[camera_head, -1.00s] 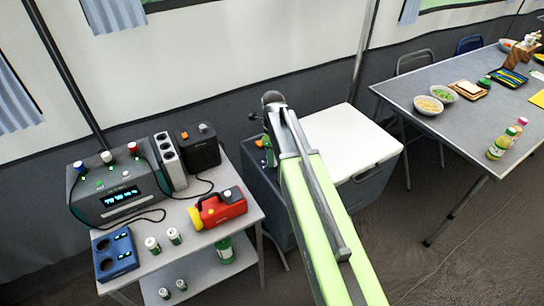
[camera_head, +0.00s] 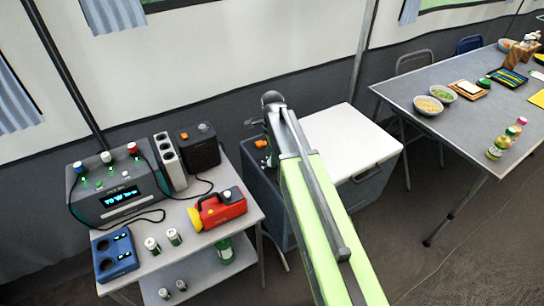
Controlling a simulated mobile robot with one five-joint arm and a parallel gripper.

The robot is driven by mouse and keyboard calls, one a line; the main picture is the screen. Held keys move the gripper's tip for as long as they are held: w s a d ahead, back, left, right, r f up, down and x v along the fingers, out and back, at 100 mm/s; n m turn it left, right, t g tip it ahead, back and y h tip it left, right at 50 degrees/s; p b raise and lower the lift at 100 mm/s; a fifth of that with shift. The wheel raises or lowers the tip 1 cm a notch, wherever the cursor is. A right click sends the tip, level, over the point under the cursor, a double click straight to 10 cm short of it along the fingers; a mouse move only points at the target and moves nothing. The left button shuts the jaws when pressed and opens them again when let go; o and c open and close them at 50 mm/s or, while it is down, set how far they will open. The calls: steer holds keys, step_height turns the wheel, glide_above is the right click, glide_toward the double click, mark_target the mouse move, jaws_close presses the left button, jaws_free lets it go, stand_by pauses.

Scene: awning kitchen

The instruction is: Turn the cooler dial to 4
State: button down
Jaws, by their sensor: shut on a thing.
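The cooler is a dark grey box with a white lid (camera_head: 345,135), standing right of the small table. My green arm reaches across in front of it. My gripper (camera_head: 267,158) points down at the left end of the cooler's top, beside the lid. It is shut on the cooler dial there. The dial is hidden by my gripper and arm, so its number cannot be read. Small orange parts (camera_head: 262,143) show at the gripper.
A small table at left holds a power station (camera_head: 110,190), a red and yellow lantern-like device (camera_head: 218,207), a black box (camera_head: 199,150) and cups. A larger grey table (camera_head: 455,100) with bowls and bottles stands at right. Floor in front is free.

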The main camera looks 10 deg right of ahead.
steer(key=n, duration=0.6)
steer(key=shift+s+n, duration=0.15)
steer(key=shift+n, duration=0.15)
steer(key=n, duration=0.5)
stand_by(0.4)
steer(key=c, duration=0.9)
jaws_free()
step_height(320, 180, up, 17)
steer(key=p, duration=1.7)
steer(key=shift+r, duration=0.15)
